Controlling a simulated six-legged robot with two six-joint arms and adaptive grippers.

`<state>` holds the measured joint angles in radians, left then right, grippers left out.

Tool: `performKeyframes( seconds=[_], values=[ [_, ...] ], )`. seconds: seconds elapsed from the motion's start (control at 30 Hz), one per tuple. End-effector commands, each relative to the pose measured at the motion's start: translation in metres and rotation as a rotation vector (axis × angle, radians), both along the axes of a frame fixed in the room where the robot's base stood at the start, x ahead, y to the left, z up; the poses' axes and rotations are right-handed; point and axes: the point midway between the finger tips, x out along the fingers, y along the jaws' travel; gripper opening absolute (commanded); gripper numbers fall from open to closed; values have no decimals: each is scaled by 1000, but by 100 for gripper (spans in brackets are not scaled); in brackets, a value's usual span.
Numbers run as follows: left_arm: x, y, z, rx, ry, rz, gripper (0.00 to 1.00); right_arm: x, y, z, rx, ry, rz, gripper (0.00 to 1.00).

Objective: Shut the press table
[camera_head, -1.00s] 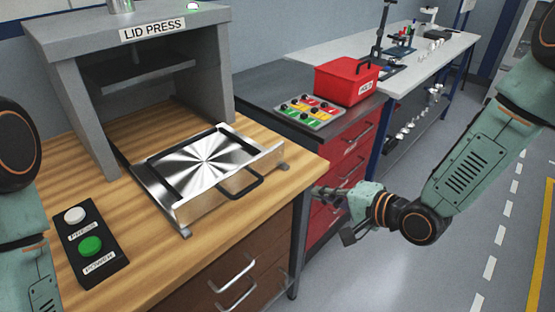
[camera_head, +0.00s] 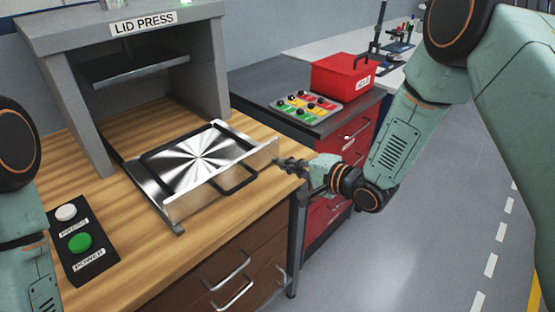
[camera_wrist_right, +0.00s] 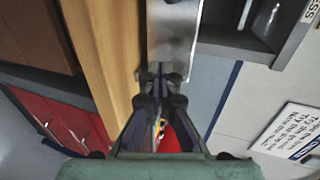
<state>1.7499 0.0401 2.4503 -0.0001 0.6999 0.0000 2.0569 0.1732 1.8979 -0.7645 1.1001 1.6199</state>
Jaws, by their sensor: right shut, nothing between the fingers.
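The press table (camera_head: 215,192) is a shiny metal tray with a black handle (camera_head: 238,180) on its front plate. It stands pulled out in front of the grey lid press (camera_head: 85,120), on the wooden bench top. My right gripper (camera_head: 279,162) is shut and empty at the right end of the front plate, beside the handle. In the right wrist view the shut fingertips (camera_wrist_right: 162,74) are at the end of the metal plate (camera_wrist_right: 172,35); I cannot tell if they touch it. My left gripper is out of view; only links of that arm show at the left.
A black panel with a white button (camera_head: 66,213) and a green button (camera_head: 80,242) lies at the bench's left front. A red box (camera_head: 343,78) and a button panel (camera_head: 304,106) stand on the dark counter behind. The floor at the right is clear.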

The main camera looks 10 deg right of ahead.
Motion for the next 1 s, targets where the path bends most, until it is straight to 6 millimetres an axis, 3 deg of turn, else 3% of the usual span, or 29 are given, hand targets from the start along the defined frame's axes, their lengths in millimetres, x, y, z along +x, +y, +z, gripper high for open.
performKeyframes(
  seconds=[0.3, 0.8, 1.0],
  values=[
    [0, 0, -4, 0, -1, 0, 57, 32, 19, -1, -1, -1, 0, 0],
    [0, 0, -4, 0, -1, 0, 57, 36, 22, -1, 0, 0, -1, 0],
    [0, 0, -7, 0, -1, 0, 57, 52, 34, -1, -2, -3, 2, 0]
  ],
)
